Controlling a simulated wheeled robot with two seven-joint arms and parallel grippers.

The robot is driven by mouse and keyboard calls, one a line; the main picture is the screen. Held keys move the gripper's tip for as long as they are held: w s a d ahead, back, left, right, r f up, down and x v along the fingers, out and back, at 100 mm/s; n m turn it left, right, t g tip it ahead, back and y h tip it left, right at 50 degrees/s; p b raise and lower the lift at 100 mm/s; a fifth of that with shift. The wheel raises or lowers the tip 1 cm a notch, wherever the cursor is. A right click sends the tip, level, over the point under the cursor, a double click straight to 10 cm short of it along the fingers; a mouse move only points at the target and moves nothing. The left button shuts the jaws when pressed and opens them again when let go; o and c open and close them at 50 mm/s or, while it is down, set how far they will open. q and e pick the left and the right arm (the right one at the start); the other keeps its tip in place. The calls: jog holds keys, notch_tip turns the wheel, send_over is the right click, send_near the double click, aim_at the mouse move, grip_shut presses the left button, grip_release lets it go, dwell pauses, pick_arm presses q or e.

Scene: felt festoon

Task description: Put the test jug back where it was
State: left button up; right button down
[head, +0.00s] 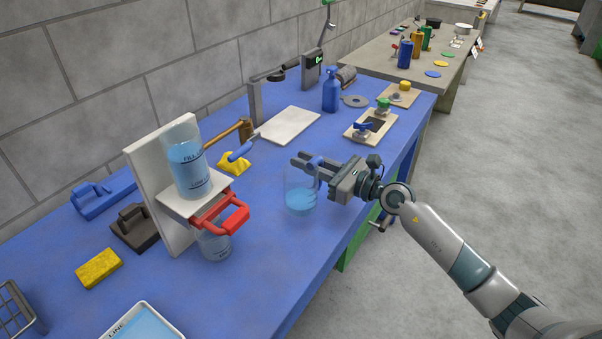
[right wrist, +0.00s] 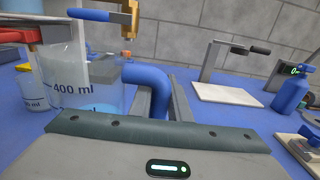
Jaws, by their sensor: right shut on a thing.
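The test jug (head: 299,199) is a clear jug with a blue handle and blue liquid inside. My right gripper (head: 311,165) is shut on its blue handle. The jug is upright near the table's front edge; I cannot tell whether its base touches the table. In the right wrist view the jug (right wrist: 88,82) shows a 400 ml mark, and its blue handle (right wrist: 150,82) runs between the fingers. My left gripper is not in view.
A white stand (head: 150,180) holds a clear fill-line vessel (head: 187,165) above a red-handled valve (head: 235,212). Another clear jug (head: 216,247) stands below it.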

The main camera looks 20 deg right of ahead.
aim_at(301, 175)
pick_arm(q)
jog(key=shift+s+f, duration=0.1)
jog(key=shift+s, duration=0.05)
pick_arm(e)
jog(key=shift+w+a+f, duration=0.35)
jog(key=shift+w+a, duration=0.1)
jog(key=shift+a, duration=0.05)
